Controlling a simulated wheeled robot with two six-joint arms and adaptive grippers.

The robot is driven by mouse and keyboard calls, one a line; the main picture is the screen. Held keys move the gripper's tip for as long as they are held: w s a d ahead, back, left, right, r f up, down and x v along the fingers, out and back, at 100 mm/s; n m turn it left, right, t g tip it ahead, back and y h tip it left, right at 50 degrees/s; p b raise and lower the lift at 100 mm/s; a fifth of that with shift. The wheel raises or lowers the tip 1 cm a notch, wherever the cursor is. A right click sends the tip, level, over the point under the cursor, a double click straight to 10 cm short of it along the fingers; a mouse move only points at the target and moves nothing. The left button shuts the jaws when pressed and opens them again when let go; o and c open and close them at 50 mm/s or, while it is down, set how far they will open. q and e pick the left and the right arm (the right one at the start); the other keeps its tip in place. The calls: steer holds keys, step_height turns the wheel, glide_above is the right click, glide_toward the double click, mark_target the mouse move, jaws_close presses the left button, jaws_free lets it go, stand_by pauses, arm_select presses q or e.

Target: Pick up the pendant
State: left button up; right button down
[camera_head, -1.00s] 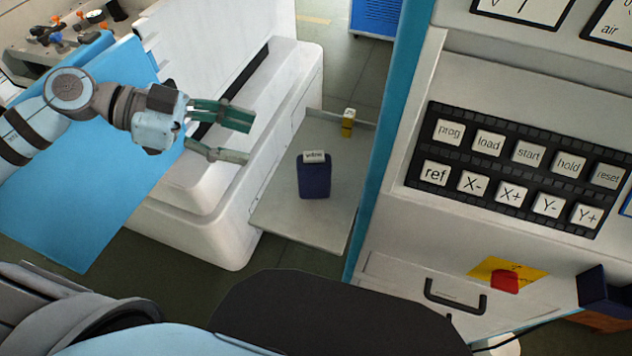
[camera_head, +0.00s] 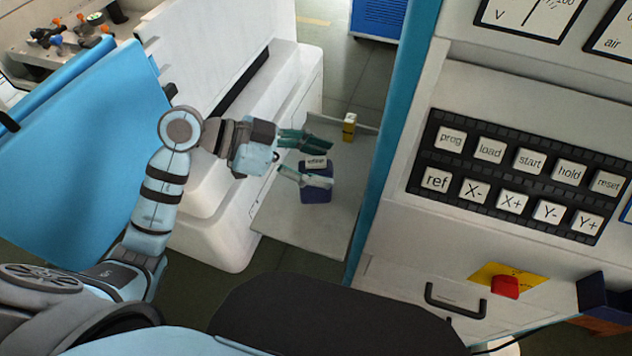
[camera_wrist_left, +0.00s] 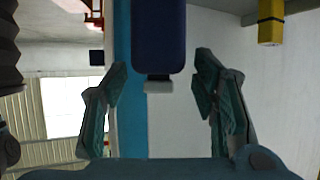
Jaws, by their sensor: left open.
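The likely pendant is a dark blue, rounded box-shaped unit (camera_head: 316,196) with a small white label piece on one end. It sits on the grey shelf (camera_head: 290,217). My left gripper (camera_head: 324,166) is open, and in the head view its fingers overlap the unit, partly hiding it. In the left wrist view the blue unit (camera_wrist_left: 158,38) lies ahead, lined up with the gap between the open fingers (camera_wrist_left: 158,100), its white-labelled end toward me. I see no contact. My right gripper is not in view.
A small yellow block (camera_head: 349,127) with a dark band stands at the shelf's back edge. The white machine body (camera_head: 215,225) borders the shelf on the left. A teal post (camera_head: 398,100) and the control cabinet with labelled keys (camera_head: 510,170) border it on the right.

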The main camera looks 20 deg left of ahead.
arm_select(q)
steer(key=shift+a, duration=0.1)
jaws_close()
steer(key=shift+r, duration=0.15)
